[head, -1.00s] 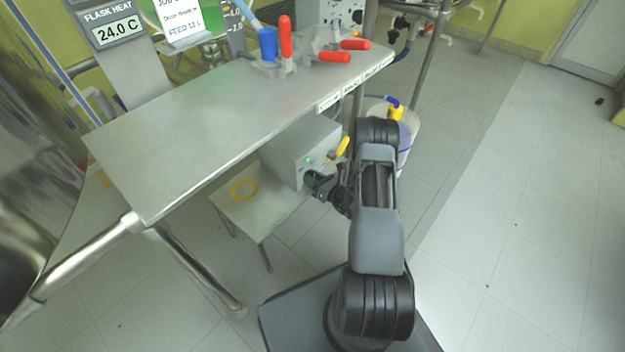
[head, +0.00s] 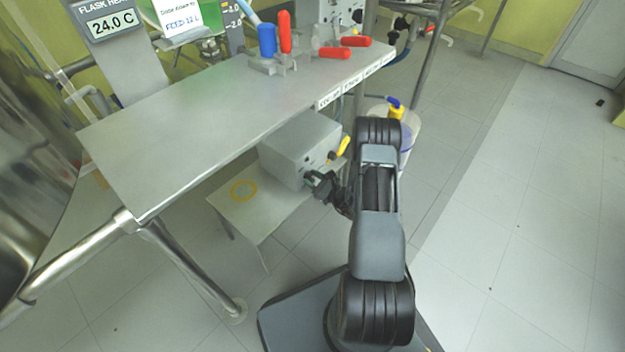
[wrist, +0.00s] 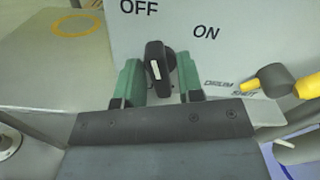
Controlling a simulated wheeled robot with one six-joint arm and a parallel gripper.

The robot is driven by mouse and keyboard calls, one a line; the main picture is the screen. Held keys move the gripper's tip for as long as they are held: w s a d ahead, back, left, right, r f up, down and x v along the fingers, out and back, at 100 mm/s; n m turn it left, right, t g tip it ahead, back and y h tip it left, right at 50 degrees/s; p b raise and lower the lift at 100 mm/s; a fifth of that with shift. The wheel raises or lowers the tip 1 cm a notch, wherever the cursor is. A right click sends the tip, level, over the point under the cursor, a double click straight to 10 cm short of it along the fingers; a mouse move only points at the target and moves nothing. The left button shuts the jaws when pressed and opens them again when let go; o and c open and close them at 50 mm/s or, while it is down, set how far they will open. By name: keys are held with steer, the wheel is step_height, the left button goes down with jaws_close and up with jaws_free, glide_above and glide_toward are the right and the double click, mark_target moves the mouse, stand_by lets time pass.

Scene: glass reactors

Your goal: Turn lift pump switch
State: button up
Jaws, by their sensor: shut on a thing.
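The lift pump switch is a black knob with a white mark (wrist: 156,68) on the front of a grey control box (head: 295,150). In the wrist view its mark points up and slightly left, towards the OFF label (wrist: 139,6); the ON label (wrist: 206,32) is to the right. My gripper (wrist: 160,78) has a green-padded finger on each side of the knob and is shut on it. In the head view my gripper (head: 320,187) is at the box's front, and the knob is hidden there.
The box stands on a low bench (head: 222,202) with a yellow ring (head: 243,181) on it. A steel table (head: 200,120) with red-handled clamps (head: 285,35) overhangs behind. A yellow handle (wrist: 308,85) is right of the switch.

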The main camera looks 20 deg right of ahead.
stand_by(0.4)
steer(key=o, duration=0.6)
steer(key=p+v, duration=0.3)
steer(key=v, duration=1)
steer(key=shift+s+p, duration=0.3)
steer(key=shift+s, duration=0.1)
steer(key=shift+s, duration=0.1)
